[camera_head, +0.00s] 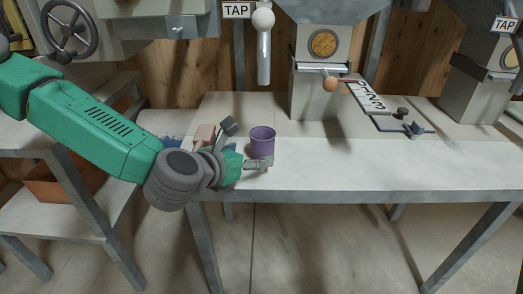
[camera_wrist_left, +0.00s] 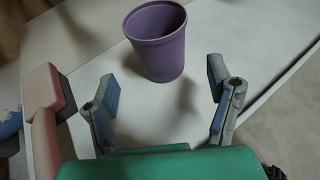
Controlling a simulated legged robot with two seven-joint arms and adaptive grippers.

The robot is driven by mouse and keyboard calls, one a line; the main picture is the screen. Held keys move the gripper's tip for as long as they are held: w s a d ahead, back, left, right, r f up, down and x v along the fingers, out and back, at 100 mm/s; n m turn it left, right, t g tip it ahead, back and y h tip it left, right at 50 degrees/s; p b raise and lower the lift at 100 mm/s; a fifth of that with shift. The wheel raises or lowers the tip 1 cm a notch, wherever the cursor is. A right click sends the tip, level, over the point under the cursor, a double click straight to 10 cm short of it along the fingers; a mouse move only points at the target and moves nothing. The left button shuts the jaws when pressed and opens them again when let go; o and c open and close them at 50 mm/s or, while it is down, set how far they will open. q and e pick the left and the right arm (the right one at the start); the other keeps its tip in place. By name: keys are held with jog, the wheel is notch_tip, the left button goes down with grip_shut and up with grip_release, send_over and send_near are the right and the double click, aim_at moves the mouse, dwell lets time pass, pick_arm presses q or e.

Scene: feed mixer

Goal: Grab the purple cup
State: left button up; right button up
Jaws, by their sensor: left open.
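The purple cup (camera_head: 262,141) stands upright on the white table, near its left end. My left gripper (camera_head: 250,146) is beside the cup, on its left and near side in the head view. In the left wrist view the purple cup (camera_wrist_left: 157,42) stands just beyond the fingertips, between the lines of the two fingers. The left gripper (camera_wrist_left: 162,82) is open, with nothing between its fingers. A gap of table shows between fingers and cup. My right gripper is not in view.
A pinkish block-shaped object (camera_wrist_left: 42,100) lies close left of the left gripper; it also shows in the head view (camera_head: 204,134). The white table (camera_head: 340,160) is clear right of the cup. A grey mixer column (camera_head: 318,90) stands behind.

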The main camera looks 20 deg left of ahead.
aim_at(255, 150)
pick_arm(q)
jog(key=shift+w+d, duration=0.2)
jog(key=shift+w, duration=0.1)
jog(key=b+x, duration=0.1)
jog(key=x, duration=0.2)
jog(key=shift+w+d+f+b, duration=0.1)
jog(key=shift+w+d+b, duration=0.1)
jog(key=shift+w+b, duration=0.2)
jog(key=shift+w+f, duration=0.15)
jog(key=shift+w, duration=0.3)
jog(key=c, duration=1.4)
